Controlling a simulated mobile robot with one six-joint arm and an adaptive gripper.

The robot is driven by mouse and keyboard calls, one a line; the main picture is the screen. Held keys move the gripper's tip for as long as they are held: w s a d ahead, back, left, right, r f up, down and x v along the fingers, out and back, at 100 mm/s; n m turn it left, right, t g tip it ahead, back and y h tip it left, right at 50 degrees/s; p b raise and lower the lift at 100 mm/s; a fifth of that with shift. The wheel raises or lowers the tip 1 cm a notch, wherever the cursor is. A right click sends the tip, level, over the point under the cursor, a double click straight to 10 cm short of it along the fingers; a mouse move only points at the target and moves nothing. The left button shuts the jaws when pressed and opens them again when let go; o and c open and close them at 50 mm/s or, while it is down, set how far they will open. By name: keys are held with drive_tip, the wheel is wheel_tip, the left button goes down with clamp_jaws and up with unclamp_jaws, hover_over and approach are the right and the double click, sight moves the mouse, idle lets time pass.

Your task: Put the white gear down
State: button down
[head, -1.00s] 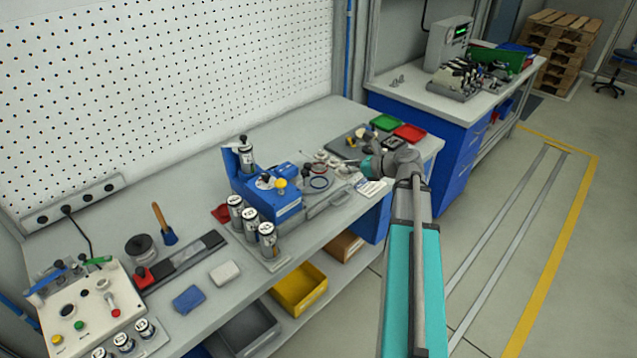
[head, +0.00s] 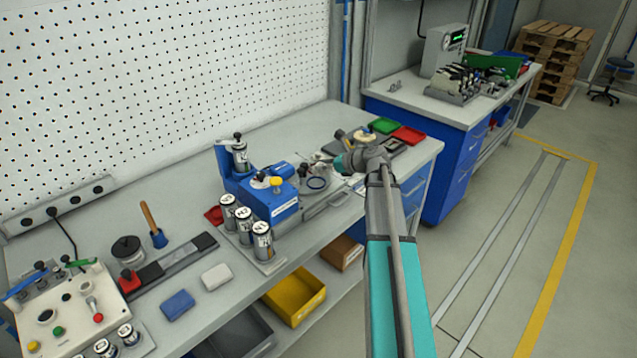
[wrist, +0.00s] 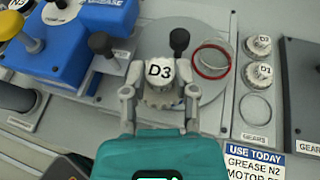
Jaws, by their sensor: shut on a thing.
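My gripper (wrist: 160,97) is shut on a white gear (wrist: 160,75) marked D3, one finger on each side. In the wrist view the gear is over the grey round plate (wrist: 152,40), near its middle; I cannot tell whether it touches it. A black-knobbed post stands close to the gear on each side. A red-rimmed clear ring (wrist: 212,60) is at the plate's right. In the head view my gripper (head: 343,164) is over the bench beside the blue machine (head: 266,200), and the gear cannot be made out.
The blue machine's grease can and yellow knob (wrist: 24,29) stand at the left. A "USE TODAY" card (wrist: 252,160) lies in front.

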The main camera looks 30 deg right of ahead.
sight(319, 184)
drive_tip(key=shift+w+a+f+b, duration=0.1)
drive_tip(key=shift+w+f+b, duration=0.7)
drive_tip(key=shift+f, duration=0.3)
drive_tip(key=shift+w, duration=0.1)
drive_tip(key=shift+w+f+b, duration=0.3)
drive_tip(key=shift+f+b, duration=0.1)
drive_tip(key=shift+f, duration=0.05)
drive_tip(key=shift+f+b, duration=1.5)
drive_tip(key=shift+f, duration=0.05)
drive_tip(key=shift+f, duration=0.2)
drive_tip(key=shift+c, duration=2)
unclamp_jaws()
drive_tip(key=shift+r, duration=0.1)
drive_tip(key=shift+r, duration=0.2)
drive_tip(key=p+v, duration=0.4)
drive_tip(key=v, duration=0.8)
drive_tip(key=shift+p, duration=0.3)
